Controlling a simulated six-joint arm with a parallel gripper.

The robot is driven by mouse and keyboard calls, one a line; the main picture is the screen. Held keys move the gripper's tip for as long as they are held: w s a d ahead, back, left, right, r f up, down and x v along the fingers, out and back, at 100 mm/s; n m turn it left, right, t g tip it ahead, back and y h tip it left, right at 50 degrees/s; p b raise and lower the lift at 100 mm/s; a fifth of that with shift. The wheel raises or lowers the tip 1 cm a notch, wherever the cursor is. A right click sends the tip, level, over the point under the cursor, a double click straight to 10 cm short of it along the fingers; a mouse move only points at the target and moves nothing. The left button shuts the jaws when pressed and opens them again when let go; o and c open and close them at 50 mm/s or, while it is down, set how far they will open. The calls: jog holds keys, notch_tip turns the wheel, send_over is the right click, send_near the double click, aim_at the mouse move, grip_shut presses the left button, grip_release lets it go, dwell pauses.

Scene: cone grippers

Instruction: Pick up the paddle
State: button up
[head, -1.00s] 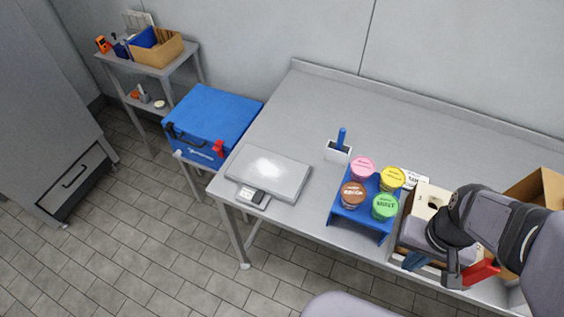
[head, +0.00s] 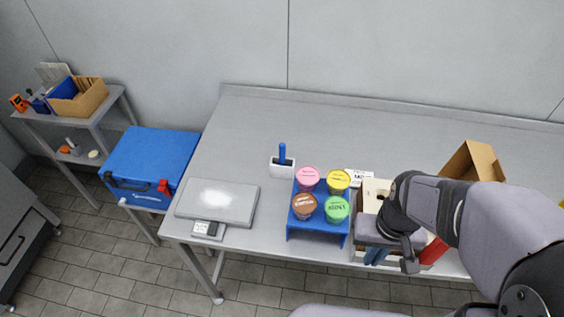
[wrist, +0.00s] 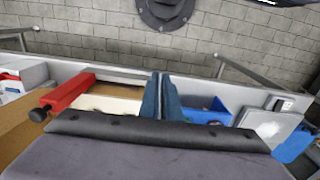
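A blue upright handle (head: 282,151), which appears to be the paddle, stands in a small white holder (head: 282,169) on the table, behind and left of the tubs. Only its upper part shows; the rest is hidden in the holder. My gripper (head: 376,255) is low over the open box at the table's front right, well to the right of the holder and apart from it. In the wrist view its blue-grey fingers (wrist: 161,95) are together, with nothing visible between them. I cannot make out the handle in the wrist view.
Several lidded tubs sit in a blue stand (head: 291,232) between the holder and my gripper. A grey flat scale (head: 217,200) lies left. A box (head: 372,187) with a red item (head: 433,251) is under my arm. The back of the table (head: 330,115) is clear.

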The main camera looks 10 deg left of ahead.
jog(key=o, duration=0.7)
jog(key=shift+o, duration=0.2)
jog(key=w+a+r+n+t+h+b, duration=0.1)
jog(key=w+n+t+b, duration=0.2)
jog(key=w, duration=1.1)
jog(key=w+a+r+n+h+b, duration=0.15)
jog(key=w+n+b, duration=0.25)
jog(key=w, duration=0.9)
jog(key=m+t+y+b, duration=0.1)
jog(key=m+y+b, duration=0.1)
jog(key=y, duration=0.3)
send_near(283, 147)
jog(key=w+d+x, duration=0.1)
jog(key=x, duration=0.4)
jog(key=shift+h, duration=0.25)
jog(key=f+p, duration=0.1)
jog(key=f, duration=0.1)
jog(key=a+f+p, duration=0.1)
jog(key=w+a+f+p, duration=0.1)
jog(key=f, duration=0.1)
jog(key=shift+w+a+f, duration=0.1)
jog(key=shift+a+f, duration=0.1)
jog(key=shift+f, duration=0.1)
jog(key=shift+w+a+f, duration=0.1)
jog(key=shift+w+f, duration=0.1)
jog(key=shift+f, duration=0.45)
